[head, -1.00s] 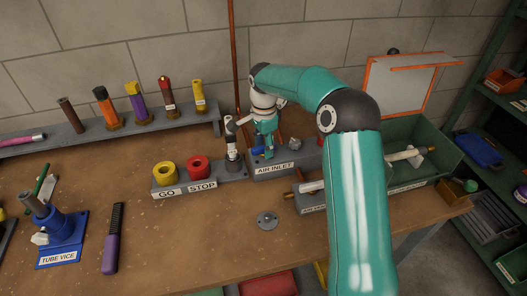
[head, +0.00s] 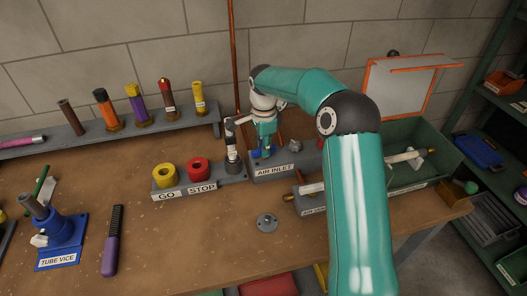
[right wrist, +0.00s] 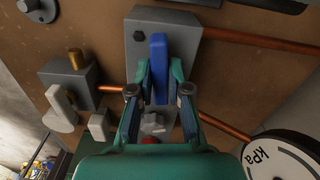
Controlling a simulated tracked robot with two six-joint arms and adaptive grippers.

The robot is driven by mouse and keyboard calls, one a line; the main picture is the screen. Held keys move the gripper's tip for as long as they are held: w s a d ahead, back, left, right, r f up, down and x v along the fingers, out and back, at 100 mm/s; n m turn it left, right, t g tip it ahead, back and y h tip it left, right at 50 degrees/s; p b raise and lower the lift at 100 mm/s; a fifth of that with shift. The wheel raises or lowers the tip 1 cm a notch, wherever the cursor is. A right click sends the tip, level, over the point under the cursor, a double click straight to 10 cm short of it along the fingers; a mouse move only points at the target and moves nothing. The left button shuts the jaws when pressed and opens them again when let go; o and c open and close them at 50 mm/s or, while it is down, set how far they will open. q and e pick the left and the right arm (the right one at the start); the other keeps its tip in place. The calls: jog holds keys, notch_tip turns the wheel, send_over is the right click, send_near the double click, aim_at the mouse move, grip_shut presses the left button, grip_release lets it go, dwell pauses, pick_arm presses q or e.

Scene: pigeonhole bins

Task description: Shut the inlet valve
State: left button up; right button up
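The air inlet block (head: 275,170), a grey box labelled AIR INLET, stands at the back middle of the bench in the head view. Its valve has a blue lever handle (right wrist: 159,60), seen close in the right wrist view; there it points up the picture, roughly across the copper pipe (right wrist: 250,40). My right gripper (right wrist: 160,72) is over the block, with one finger on each side of the handle. Small gaps seem to show between fingers and handle. In the head view the right gripper (head: 265,147) hides most of the handle. My left gripper is in neither view.
Yellow GO (head: 163,173) and red STOP (head: 198,168) buttons stand just left of the inlet block. A kPa gauge (right wrist: 285,158) lies close by the right gripper. A green crate (head: 440,155) is at the right.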

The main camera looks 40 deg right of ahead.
jog(key=o, duration=0.5)
jog(key=shift+r+p, duration=1.1)
jog(key=shift+r, duration=0.25)
jog(key=shift+n, duration=0.7)
jog(key=shift+f, duration=0.15)
